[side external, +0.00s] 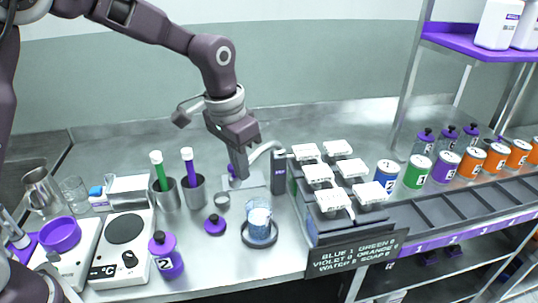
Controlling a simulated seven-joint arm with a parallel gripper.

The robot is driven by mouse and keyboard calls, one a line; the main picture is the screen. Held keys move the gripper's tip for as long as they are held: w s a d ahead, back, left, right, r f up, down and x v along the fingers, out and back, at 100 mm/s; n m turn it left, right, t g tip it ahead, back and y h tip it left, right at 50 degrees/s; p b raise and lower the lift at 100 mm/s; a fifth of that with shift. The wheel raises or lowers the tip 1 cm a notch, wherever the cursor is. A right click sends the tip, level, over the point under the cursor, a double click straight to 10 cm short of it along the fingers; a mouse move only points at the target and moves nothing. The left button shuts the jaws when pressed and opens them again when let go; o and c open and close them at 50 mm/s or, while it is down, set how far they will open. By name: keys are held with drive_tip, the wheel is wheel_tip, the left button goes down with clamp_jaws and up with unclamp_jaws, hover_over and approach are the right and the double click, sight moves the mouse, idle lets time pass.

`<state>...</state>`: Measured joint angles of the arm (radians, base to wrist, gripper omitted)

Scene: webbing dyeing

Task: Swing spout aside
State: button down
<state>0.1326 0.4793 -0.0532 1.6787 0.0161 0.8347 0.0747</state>
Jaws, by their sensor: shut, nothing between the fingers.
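A pale curved spout (264,149) arches left from the top of a dark grey upright post (279,172) near the middle of the bench. My gripper (241,176) points down just left of the spout, with its fingers closed and empty. The fingertips are close to the spout's free end; I cannot tell whether they touch it. A glass beaker (260,220) with blue in it stands on a dark round base (259,241) in front of the post. Part of the area behind my fingers is hidden.
Right of the post is a dark unit with several white-lidded compartments (319,174). Two grey cups (194,192) with green and purple handled tools stand left of my gripper. A hotplate (125,229) and a purple bottle (166,256) are front left. Several labelled jars (416,172) stand at right.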

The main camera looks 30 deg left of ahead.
drive_tip(key=shift+a, duration=1.25)
drive_tip(key=shift+w+a, duration=0.2)
drive_tip(key=shift+a, duration=0.9)
drive_tip(key=shift+w+a, duration=0.15)
drive_tip(key=shift+a, duration=0.4)
drive_tip(key=shift+w+a, duration=0.15)
drive_tip(key=shift+a, duration=0.35)
